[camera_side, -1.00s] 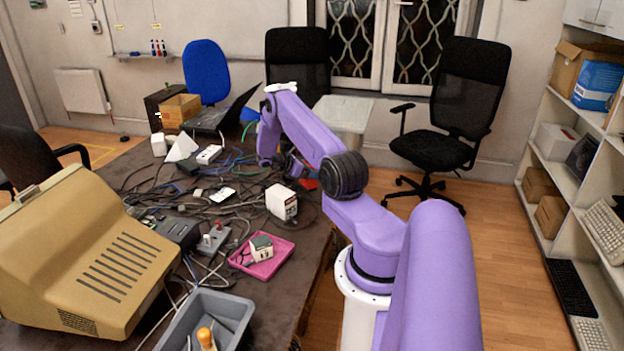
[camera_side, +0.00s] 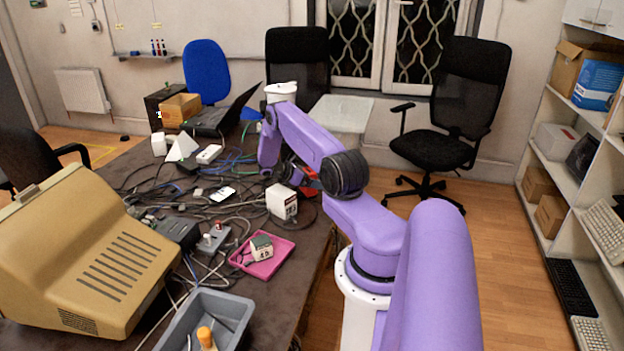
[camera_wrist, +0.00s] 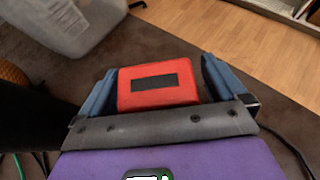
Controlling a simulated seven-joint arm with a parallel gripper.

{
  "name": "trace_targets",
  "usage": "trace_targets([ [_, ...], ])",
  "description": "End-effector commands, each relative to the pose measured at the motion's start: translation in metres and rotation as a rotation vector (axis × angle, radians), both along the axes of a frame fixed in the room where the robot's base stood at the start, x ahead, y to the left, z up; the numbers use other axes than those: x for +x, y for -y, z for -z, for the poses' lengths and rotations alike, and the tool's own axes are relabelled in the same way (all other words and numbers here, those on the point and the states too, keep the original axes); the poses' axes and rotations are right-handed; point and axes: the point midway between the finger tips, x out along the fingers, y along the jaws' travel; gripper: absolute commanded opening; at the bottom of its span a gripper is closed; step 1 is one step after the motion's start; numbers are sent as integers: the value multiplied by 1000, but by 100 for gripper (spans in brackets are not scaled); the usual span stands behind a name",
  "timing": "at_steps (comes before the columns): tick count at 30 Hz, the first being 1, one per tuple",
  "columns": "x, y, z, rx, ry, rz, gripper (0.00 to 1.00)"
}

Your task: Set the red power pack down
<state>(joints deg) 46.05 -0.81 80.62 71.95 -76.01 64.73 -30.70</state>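The red power pack (camera_wrist: 157,84) sits between the two blue fingers of my gripper (camera_wrist: 160,82) in the wrist view. It is a red block with a dark rectangular panel facing the camera. The fingers flank its left and right sides, and my gripper appears shut on it. In the side view the red power pack (camera_side: 309,187) shows as a small red patch beside my arm, at the right edge of the table. My arm partly hides it and my gripper (camera_side: 295,176) there. Any gap between its underside and the table cannot be made out.
The dark table (camera_side: 285,290) holds tangled cables, a white box (camera_side: 281,202), a pink tray (camera_side: 263,262) with a small block, a grey bin (camera_side: 207,318) and a beige monitor (camera_side: 88,262).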

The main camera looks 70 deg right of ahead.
Motion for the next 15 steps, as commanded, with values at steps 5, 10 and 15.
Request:
trace_targets([
  [5, 0, 0, -2, 0, 0, 0, 98],
  [10, 10, -9, -11, -1, -1, -2, 98],
  [15, 32, -30, -27, -2, 2, -4, 98],
])
